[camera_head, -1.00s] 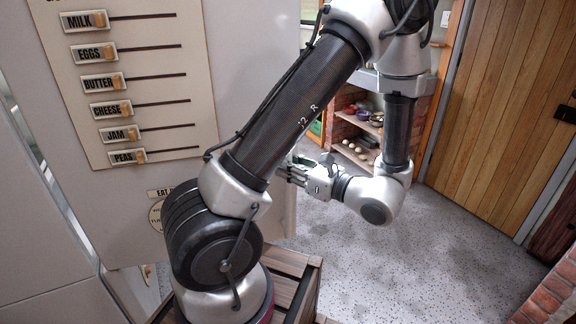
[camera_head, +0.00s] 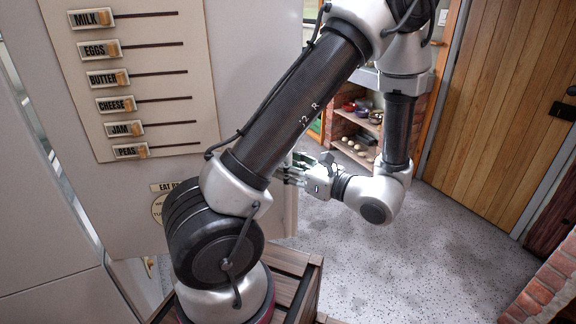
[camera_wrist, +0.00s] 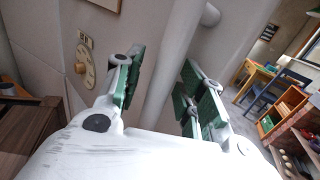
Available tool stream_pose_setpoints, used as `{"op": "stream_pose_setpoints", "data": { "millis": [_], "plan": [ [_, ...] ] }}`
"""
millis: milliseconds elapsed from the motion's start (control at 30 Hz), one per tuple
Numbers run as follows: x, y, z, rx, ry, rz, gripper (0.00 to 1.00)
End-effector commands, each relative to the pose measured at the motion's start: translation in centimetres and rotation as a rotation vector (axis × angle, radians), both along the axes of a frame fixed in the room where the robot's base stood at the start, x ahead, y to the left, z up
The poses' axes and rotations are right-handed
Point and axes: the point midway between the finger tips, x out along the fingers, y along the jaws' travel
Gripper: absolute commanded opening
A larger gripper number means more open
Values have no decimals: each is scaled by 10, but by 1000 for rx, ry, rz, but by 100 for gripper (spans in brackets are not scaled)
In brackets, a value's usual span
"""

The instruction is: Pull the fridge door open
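The fridge door (camera_head: 130,215) is the large pale panel at the left in the head view, with a food list board on it. My gripper (camera_head: 290,174) is at its right edge, partly hidden behind my arm. In the wrist view the door (camera_wrist: 62,45) fills the left, and a pale vertical handle bar (camera_wrist: 172,72) runs between the green-padded fingers of my gripper (camera_wrist: 163,82). The fingers stand apart, with a gap between the left finger and the bar. Whether the right finger touches the bar is unclear.
A brick shelf (camera_head: 352,128) with bowls and eggs stands behind my arm. A wooden door (camera_head: 495,110) is at the right, with a brick edge (camera_head: 548,295) at lower right. The speckled floor (camera_head: 400,270) between is clear. The wrist view shows a blue chair (camera_wrist: 262,95).

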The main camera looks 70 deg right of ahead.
Motion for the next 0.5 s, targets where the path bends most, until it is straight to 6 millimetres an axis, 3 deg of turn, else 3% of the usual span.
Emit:
{"op": "stream_pose_setpoints", "data": {
  "millis": [300, 500],
  "plan": [
    [-3, 0, 0, -1, 0, -2, 41],
    [-34, 8, -1, -1, 2, -6, 41]
  ]
}}
